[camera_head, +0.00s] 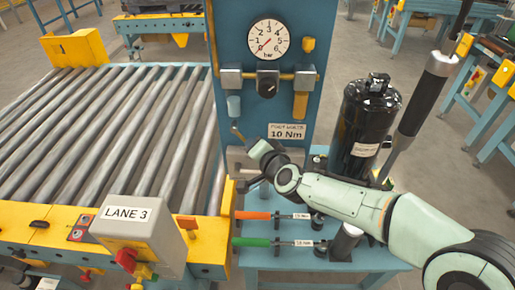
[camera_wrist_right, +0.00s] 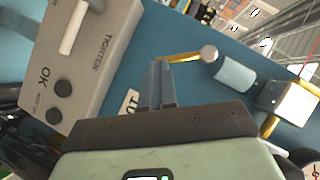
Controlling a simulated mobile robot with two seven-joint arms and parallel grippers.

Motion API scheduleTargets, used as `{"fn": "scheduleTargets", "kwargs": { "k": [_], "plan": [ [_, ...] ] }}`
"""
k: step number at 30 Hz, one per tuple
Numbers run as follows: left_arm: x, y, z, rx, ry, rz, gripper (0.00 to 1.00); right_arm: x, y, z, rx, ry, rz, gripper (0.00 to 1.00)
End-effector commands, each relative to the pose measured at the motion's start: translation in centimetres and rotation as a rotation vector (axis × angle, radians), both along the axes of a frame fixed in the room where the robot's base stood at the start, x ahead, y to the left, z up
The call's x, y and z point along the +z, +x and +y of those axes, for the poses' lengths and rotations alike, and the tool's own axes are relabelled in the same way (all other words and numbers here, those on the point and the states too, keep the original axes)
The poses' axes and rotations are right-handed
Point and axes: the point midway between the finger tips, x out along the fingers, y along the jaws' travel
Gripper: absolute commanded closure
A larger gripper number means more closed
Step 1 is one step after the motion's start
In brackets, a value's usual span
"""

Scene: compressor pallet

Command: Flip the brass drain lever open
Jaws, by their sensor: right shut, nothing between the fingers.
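The brass drain lever (camera_wrist_right: 183,58) shows in the right wrist view as a thin brass rod with a pale round end, beside the blue filter bowl (camera_wrist_right: 235,74). In the head view that bowl (camera_head: 234,106) hangs under a fitting on the blue panel. My right gripper (camera_wrist_right: 158,72) is shut and empty. Its fingertips are close to the lever's left end in the wrist view; I cannot tell whether they touch it. In the head view the gripper (camera_head: 241,136) is just below the bowl, and the lever is hard to make out there. My left gripper is not in view.
A pressure gauge (camera_head: 269,39) and black knob (camera_head: 267,84) are above on the panel. A grey box marked TIGHTEN (camera_wrist_right: 80,60) is close to the gripper. A black tank (camera_head: 365,125) stands right. Orange (camera_head: 254,215) and green (camera_head: 252,242) handled tools lie below. A roller conveyor (camera_head: 110,120) fills the left.

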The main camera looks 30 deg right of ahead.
Motion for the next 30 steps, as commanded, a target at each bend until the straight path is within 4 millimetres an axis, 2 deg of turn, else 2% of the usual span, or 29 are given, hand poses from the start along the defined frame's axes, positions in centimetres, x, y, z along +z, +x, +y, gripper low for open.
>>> {"fn": "scheduleTargets", "kwargs": {
  "k": [1,6,18,30],
  "plan": [
    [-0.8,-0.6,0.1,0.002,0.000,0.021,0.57,-0.6,0.1,-0.2,-0.008,-0.003,0.002,1.00],
    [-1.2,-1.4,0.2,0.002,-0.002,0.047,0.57,-1.2,0.4,0.4,-0.006,-0.003,0.004,1.00],
    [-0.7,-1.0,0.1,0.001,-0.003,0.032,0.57,-2.2,1.1,1.6,-0.005,-0.003,0.006,1.00],
    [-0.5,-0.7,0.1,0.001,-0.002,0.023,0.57,-2.3,1.3,2.1,-0.003,-0.002,0.004,1.00]
  ]
}}
